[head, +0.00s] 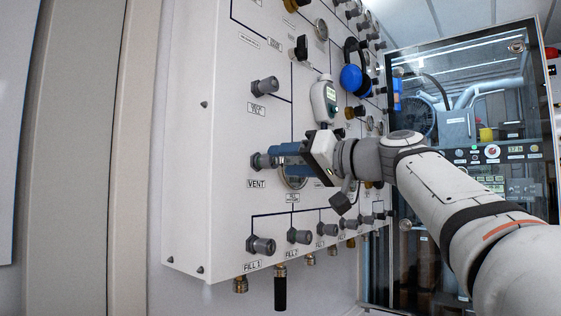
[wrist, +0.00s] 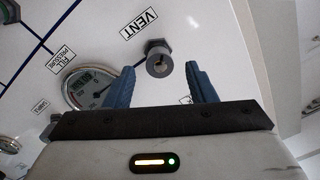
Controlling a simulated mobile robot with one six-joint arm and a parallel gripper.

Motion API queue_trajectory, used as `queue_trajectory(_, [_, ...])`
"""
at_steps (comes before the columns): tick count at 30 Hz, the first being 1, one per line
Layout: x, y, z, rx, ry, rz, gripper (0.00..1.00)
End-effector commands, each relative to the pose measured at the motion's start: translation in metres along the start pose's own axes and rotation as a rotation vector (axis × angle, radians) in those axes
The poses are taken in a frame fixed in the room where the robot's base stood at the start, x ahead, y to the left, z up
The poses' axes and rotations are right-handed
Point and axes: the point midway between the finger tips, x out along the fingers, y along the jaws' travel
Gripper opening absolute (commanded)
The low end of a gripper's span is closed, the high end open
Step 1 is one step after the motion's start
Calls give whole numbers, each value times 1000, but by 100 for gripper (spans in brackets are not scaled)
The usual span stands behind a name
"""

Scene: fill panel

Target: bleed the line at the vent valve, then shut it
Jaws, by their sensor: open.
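The vent valve is a grey knob (head: 260,162) on the white panel, just above the black-on-white VENT label (head: 257,184). In the wrist view the knob (wrist: 158,60) sits between and slightly beyond the two blue fingertips, with the VENT label (wrist: 138,23) beside it. My gripper (head: 279,156) is open in front of the knob, its fingers pointing at the panel. In the wrist view my gripper (wrist: 159,72) shows a gap between each finger and the knob. How far the tips reach along the knob is hard to tell.
A round pressure gauge (wrist: 90,87) is close beside one finger. Another grey valve knob (head: 265,85) is above the vent. A row of fill valves (head: 261,245) runs below. Blue ear defenders (head: 352,76) and a handheld meter (head: 324,100) hang on the panel.

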Motion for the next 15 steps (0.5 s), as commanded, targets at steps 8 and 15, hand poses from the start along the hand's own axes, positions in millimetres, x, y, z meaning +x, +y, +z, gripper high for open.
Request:
queue_trajectory(8, [-40, 0, 0, 1, 1, 2, 51])
queue_trajectory(15, [-46, 0, 0, 1, 1, 0, 51])
